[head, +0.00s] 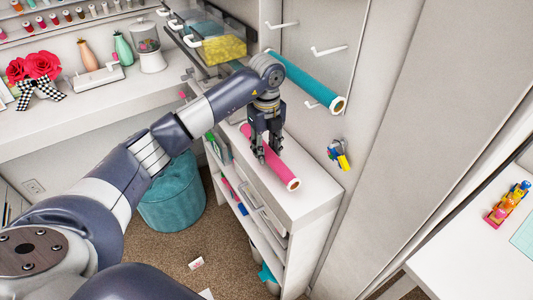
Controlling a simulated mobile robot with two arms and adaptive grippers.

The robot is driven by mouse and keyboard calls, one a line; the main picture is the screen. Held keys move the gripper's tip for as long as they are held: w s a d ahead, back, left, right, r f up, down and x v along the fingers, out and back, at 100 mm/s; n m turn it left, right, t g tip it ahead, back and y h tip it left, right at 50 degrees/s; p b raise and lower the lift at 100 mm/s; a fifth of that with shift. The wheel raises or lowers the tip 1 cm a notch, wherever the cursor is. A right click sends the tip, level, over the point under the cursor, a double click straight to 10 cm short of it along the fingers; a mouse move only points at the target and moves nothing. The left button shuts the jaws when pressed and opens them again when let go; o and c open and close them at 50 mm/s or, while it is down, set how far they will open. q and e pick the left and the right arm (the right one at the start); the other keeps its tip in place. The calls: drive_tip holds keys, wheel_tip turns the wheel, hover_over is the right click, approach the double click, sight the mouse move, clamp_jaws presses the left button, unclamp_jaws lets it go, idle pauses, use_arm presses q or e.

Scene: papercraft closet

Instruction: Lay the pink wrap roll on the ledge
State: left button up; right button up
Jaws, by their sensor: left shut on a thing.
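The pink wrap roll (279,172) is a long pink tube with a white, hollow front end. It lies over the white ledge (318,193), the top of a narrow shelf unit against the wall. My left gripper (265,155) points down with its fingers around the roll near its middle and is shut on it. The fingers hide part of the roll. I cannot tell whether the roll touches the ledge. My right gripper is not in view.
A teal roll (307,82) hangs on the wall, with white hooks (328,50) close by. A teal pouf (172,195) stands left of the shelf unit. A white counter (85,103) holds vases and flowers. A white table (480,255) is at right.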

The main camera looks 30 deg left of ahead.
sight(266, 156)
use_arm(q)
wheel_tip(266, 156, down, 2)
drive_tip(key=shift+s+f+p, duration=0.1)
drive_tip(key=shift+s+p, duration=0.05)
drive_tip(key=shift+p, duration=0.5)
drive_tip(key=shift+f, duration=0.3)
drive_tip(key=shift+f, duration=0.15)
drive_tip(key=o, duration=1.1)
